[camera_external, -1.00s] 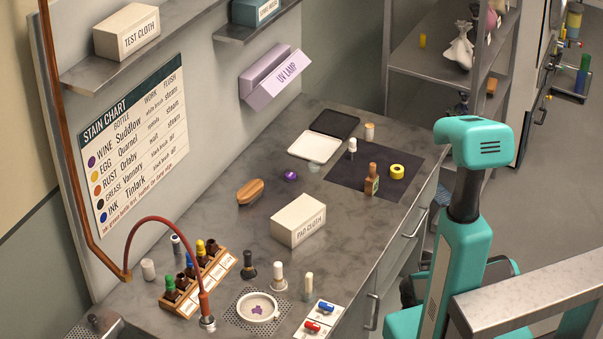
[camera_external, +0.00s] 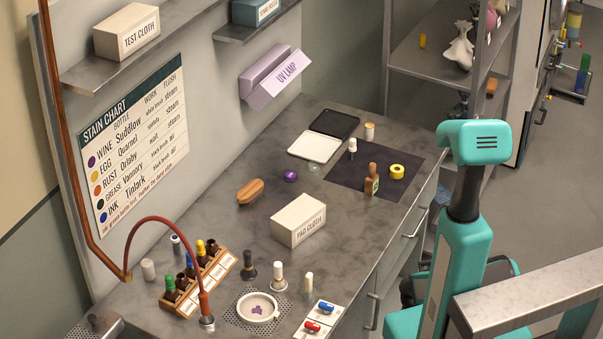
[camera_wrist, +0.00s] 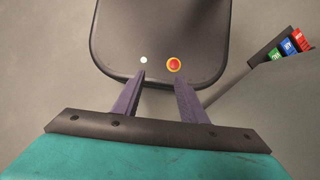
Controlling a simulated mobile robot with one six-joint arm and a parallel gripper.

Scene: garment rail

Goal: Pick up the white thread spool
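A small pale spool-like cylinder with tan ends (camera_external: 369,132) stands upright at the back right of the bench, beside the black pad's far edge. It looks like the white thread spool, but it is too small to be sure. My gripper's fingers (camera_wrist: 160,78) are apart and empty in the wrist view, over a dark rounded panel (camera_wrist: 160,30) and the floor, with no spool there. In the external view my teal wrist is raised right of the bench, well apart from the cylinder, and the fingers are hidden.
The pad cloth box (camera_external: 298,222) stands mid-bench. A bottle rack (camera_external: 205,275) and red hose (camera_external: 165,222) are at front left. A metal shelf (camera_external: 430,65) stands behind.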

